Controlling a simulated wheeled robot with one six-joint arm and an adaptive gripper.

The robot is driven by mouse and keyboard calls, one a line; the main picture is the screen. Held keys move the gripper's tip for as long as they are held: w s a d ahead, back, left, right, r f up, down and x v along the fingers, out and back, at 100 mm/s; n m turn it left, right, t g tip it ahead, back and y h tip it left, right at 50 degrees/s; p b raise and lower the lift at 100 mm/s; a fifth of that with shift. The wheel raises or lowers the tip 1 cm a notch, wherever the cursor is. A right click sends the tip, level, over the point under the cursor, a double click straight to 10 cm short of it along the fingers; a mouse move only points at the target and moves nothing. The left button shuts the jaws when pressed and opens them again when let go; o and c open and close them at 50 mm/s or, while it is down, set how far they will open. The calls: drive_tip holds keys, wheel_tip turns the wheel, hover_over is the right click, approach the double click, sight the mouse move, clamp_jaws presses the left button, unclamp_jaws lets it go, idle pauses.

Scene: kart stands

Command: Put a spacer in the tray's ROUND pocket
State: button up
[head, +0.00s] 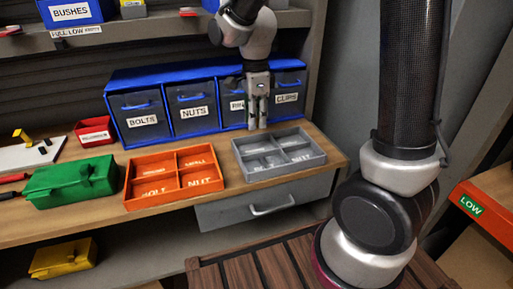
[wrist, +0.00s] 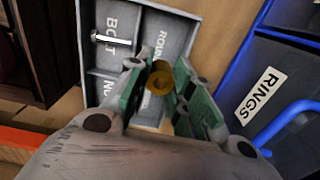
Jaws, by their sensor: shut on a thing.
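My gripper (head: 257,122) is over the back edge of the grey tray (head: 290,171) on the bench. In the wrist view my gripper (wrist: 158,72) is shut on a brass-coloured round spacer (wrist: 160,83) with a hole. The spacer is held between the green-lined fingertips. Below it the grey tray (wrist: 138,28) shows a pocket labelled BOLT with a silver bolt (wrist: 112,39) in it. Beside that is the ROUND pocket (wrist: 176,28), its label partly covered by the fingers. The spacer appears above the end of the ROUND pocket; its height is unclear. The lower pockets are partly hidden.
Behind the tray stand blue bins (head: 192,113) labelled BOLTS, NUTS, RINGS and CLIPS, close to my gripper. An orange divided tray (head: 157,200) and a green case (head: 70,183) lie to the left. A grey drawer (head: 265,205) is below the bench top.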

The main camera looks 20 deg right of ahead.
sight(256, 150)
wheel_tip(256, 150, down, 8)
drive_tip(key=shift+f, duration=0.15)
drive_tip(key=shift+f, duration=0.1)
drive_tip(key=o, duration=0.6)
